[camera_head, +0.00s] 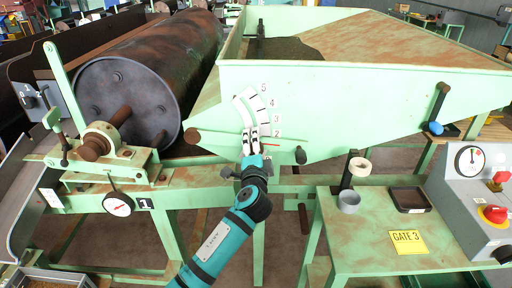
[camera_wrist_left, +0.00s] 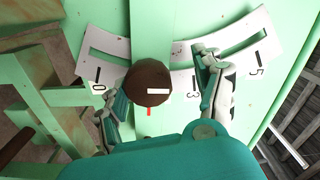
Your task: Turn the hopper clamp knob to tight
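My left gripper (camera_head: 250,140) is in front of the hopper's green side, at the lower left of the white numbered scale plate (camera_head: 247,100). In the left wrist view, a round dark brown knob (camera_wrist_left: 147,90) with a short white mark sits between its two fingers. The fingers are spread, one on each side of the knob, with a clear gap on the right side. Whether the left finger touches the knob cannot be told. The white mark lies about level in that view. In the head view the gripper hides the knob. My right gripper is not in view.
A rusty drum (camera_head: 130,95) lies left of the hopper (camera_head: 340,90). A green table (camera_head: 360,225) with a grey cup, a dark tray and a yellow GATE 3 card stands at right. A grey control box (camera_head: 465,215) with red buttons is at the far right.

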